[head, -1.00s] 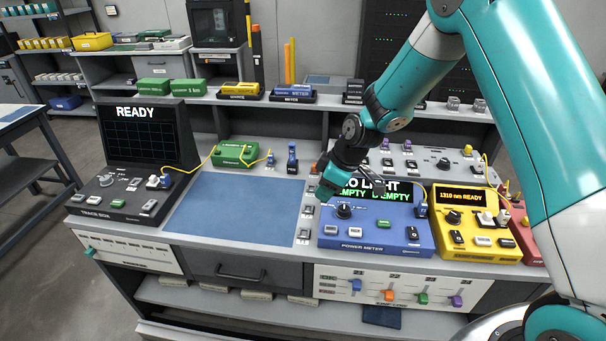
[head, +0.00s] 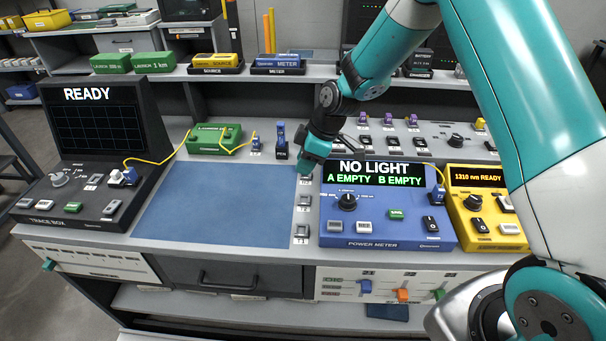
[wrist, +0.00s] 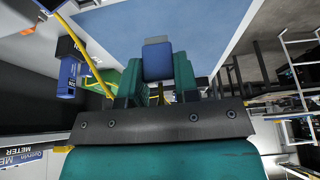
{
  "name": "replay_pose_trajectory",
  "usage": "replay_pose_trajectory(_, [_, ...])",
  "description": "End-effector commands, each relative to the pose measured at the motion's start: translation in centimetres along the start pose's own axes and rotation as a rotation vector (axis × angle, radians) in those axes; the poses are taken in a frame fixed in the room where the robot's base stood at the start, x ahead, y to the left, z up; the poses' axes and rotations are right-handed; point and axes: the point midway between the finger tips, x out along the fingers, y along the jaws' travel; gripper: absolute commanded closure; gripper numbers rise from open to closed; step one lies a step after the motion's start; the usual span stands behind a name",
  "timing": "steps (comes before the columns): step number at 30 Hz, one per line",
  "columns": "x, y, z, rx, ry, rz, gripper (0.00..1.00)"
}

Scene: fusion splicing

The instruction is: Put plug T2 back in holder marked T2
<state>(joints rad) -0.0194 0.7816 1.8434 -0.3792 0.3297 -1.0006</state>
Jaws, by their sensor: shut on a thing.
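The plug is not clearly seen in the head view. A column of small grey holders (head: 303,200) runs between the mat and the power meter. Their labels are too small to read surely, so I cannot tell which is T2. My gripper is above the far end of that column.
The blue power meter (head: 375,228) reads NO LIGHT, A EMPTY, B EMPTY. The blue mat (head: 215,205) is clear. A green box (head: 214,138) with a yellow cable, a small blue plug (head: 256,143) and an upright blue tool (head: 281,140) stand behind it. The trace box (head: 85,205) is left.

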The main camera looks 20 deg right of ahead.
Motion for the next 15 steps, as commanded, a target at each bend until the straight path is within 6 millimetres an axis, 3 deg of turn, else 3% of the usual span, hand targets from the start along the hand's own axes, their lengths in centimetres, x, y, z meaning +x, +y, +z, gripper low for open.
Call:
replay_pose_trajectory(1, [1.2,0.0,0.4,-0.002,0.0,0.0,0.94])
replay_pose_trajectory(5, [2.2,-0.1,0.7,-0.003,0.0,-0.001,0.94])
replay_pose_trajectory(15, [3.3,0.0,1.2,-0.001,0.0,-0.001,0.94])
